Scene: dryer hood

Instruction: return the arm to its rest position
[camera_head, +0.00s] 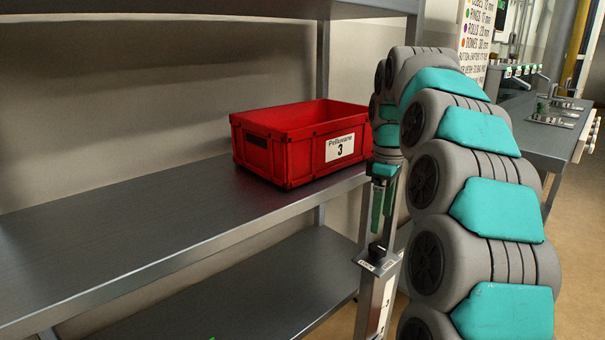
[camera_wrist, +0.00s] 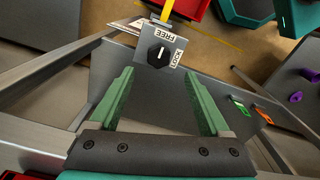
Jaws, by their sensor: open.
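My arm (camera_head: 490,205), in grey and teal segments, curves up and over on the right side of the head view. My gripper (camera_head: 381,228) hangs downward at its end, with green fingers. In the wrist view my gripper (camera_wrist: 158,78) is open, its two fingers spread wide with nothing between them. A black knob (camera_wrist: 160,53) on a plate marked FREE and LOCK lies just beyond the fingertips, apart from them. Its white mark appears to line up with FREE. The knob (camera_head: 376,250) also shows below the fingers in the head view.
A red crate (camera_head: 290,150) labelled 3 stands on the metal shelf (camera_head: 130,225), close left of my gripper. An upper shelf (camera_head: 200,8) runs above. A post (camera_head: 378,300) carries the knob plate. A workbench (camera_head: 545,140) with dispensers stands behind at right. The shelf's left is bare.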

